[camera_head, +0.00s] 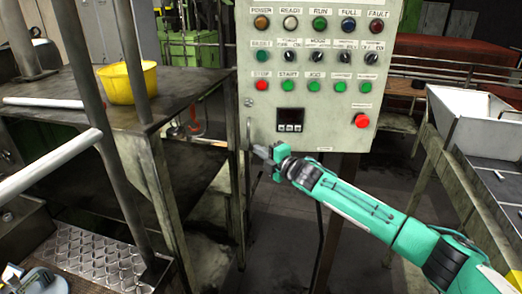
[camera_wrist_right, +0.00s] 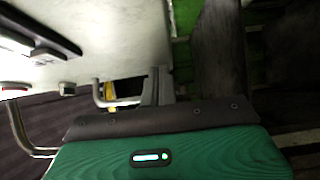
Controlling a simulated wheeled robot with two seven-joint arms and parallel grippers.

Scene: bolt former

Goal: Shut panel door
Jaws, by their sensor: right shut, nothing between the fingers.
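The control panel (camera_head: 335,85) is a pale grey box with rows of lamps, switches and buttons, facing me at the centre right of the head view. A thin upright handle (camera_head: 249,134) is at its lower left edge. My right gripper (camera_head: 262,152) is shut and empty beside the handle's lower end; I cannot tell whether they touch. In the right wrist view the panel's pale face (camera_wrist_right: 110,35) fills the upper left, and a bent metal handle (camera_wrist_right: 100,93) shows left of the fingers (camera_wrist_right: 158,86). How far the door stands open is not clear.
A dark metal bench (camera_head: 150,110) with a yellow bucket (camera_head: 128,84) stands at the left, behind upright posts. A white tray (camera_head: 475,125) on a frame stands at the right. Dark floor lies open below the panel.

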